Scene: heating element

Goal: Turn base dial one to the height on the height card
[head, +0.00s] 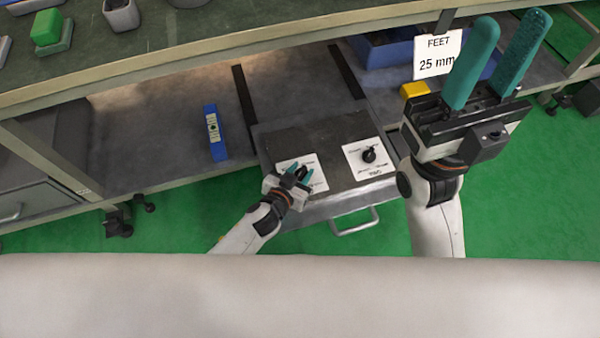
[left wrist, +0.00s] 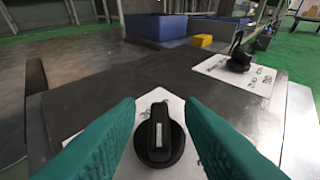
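The height card (head: 437,54) at the upper right of the head view reads "FEET 25 mm". A dark panel (head: 310,143) carries two white dial plates. The left dial's black knob (left wrist: 160,138) stands on its plate between my left gripper's fingers, its pale pointer bar pointing away from the wrist camera. My left gripper (head: 298,172) is open around this knob, with a gap visible on each side; in the head view it covers much of the plate. The other dial (head: 369,155) is on the right, its plate marked TWO. My right gripper (head: 490,65) is raised, open and empty.
A blue level-like block (head: 215,133) lies on the lower shelf left of the panel. A yellow block (head: 414,90) and a blue bin (head: 385,50) are behind it. A table edge (head: 200,62) runs above. A handle (head: 354,222) sticks out at the front.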

